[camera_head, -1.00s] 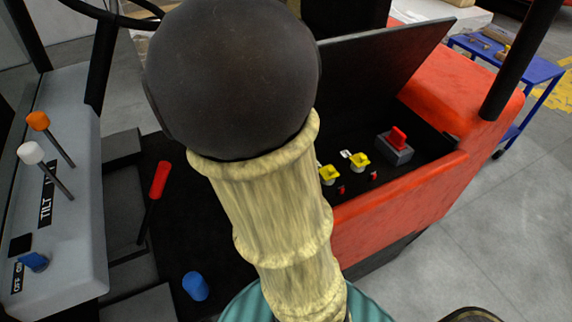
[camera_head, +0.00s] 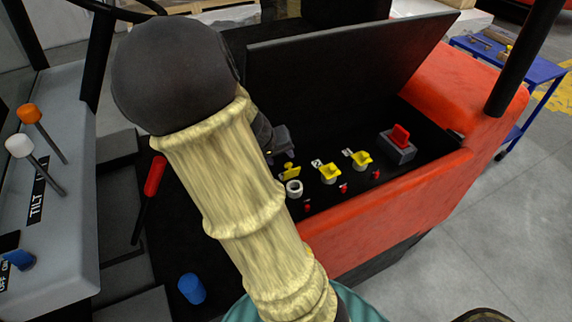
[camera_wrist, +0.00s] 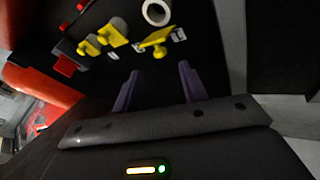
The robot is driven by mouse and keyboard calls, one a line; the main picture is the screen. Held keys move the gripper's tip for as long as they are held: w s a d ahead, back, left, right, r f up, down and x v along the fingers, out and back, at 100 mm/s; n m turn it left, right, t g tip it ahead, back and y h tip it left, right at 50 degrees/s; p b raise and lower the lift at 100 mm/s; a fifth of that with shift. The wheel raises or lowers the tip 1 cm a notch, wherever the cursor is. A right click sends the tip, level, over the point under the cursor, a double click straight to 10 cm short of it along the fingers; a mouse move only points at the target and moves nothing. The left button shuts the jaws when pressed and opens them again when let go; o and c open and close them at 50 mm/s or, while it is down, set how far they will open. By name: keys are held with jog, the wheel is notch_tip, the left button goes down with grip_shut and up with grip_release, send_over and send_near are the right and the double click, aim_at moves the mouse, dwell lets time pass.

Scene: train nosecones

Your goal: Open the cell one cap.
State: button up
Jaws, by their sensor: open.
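Cell one's yellow cap (camera_head: 291,171) is the leftmost of the row in the head view. It stands tipped up behind a bare white filler ring (camera_head: 294,188), so the opening is uncovered. In the wrist view the cap (camera_wrist: 155,39) lies beside the ring (camera_wrist: 156,12). My gripper (camera_wrist: 158,87) shows two purple fingers spread apart with nothing between them. The fingertips point toward the cap and appear short of it, apart from it. In the head view my gripper (camera_head: 279,140) is partly hidden behind my arm, just behind the cap.
Two more yellow caps, (camera_head: 329,174) and (camera_head: 361,160), sit shut to the right. A red connector (camera_head: 399,136) is beyond them. The raised black lid (camera_head: 345,75) stands behind the compartment, and the red body wall (camera_head: 400,205) borders its front.

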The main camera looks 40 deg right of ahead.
aim_at(288, 163)
jog(key=b+x, duration=0.1)
jog(key=x, duration=0.5)
jog(key=shift+w+d+f, duration=0.1)
jog(key=shift+d+f, duration=0.05)
jog(key=shift+f, duration=0.1)
grip_shut()
jog(key=shift+r, duration=0.1)
